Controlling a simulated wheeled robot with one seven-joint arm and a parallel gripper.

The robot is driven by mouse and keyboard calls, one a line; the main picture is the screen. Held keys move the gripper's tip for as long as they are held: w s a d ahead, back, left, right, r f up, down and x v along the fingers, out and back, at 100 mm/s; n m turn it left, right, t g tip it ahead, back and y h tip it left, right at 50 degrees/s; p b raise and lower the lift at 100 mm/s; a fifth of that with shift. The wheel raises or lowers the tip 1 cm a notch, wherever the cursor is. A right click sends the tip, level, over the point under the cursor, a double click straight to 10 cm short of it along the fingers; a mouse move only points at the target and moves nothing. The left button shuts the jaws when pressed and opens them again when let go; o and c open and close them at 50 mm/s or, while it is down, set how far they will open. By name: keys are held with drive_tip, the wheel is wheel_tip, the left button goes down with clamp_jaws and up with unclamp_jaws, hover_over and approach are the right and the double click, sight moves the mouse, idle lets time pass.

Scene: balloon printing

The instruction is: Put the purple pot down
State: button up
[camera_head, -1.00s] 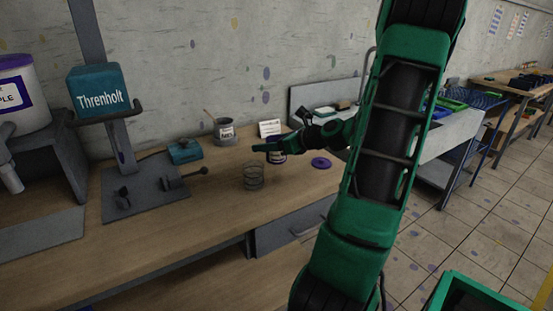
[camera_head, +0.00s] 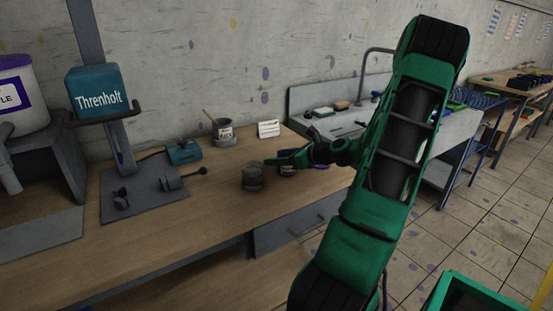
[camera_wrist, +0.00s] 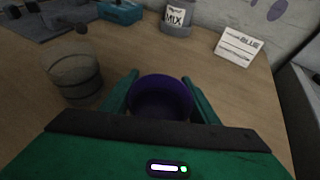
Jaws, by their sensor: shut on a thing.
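The purple pot (camera_wrist: 160,97) sits between the two green fingers of my gripper (camera_wrist: 161,92) in the wrist view, its dark open top facing up. My gripper is shut on it. In the head view, the pot (camera_head: 288,170) shows below my gripper (camera_head: 284,161), over the right part of the wooden table (camera_head: 215,215). It looks upright and close to the tabletop. I cannot tell whether its base touches the wood, since its underside is hidden.
Behind are a grey MIX pot (camera_head: 225,133), a white card (camera_head: 269,129) and a teal box (camera_head: 184,151). The table's front edge is near; bare wood lies in front.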

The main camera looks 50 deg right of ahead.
drive_tip(key=o, duration=1.2)
drive_tip(key=shift+f, duration=0.1)
drive_tip(key=shift+c, duration=0.2)
drive_tip(key=v, duration=1.2)
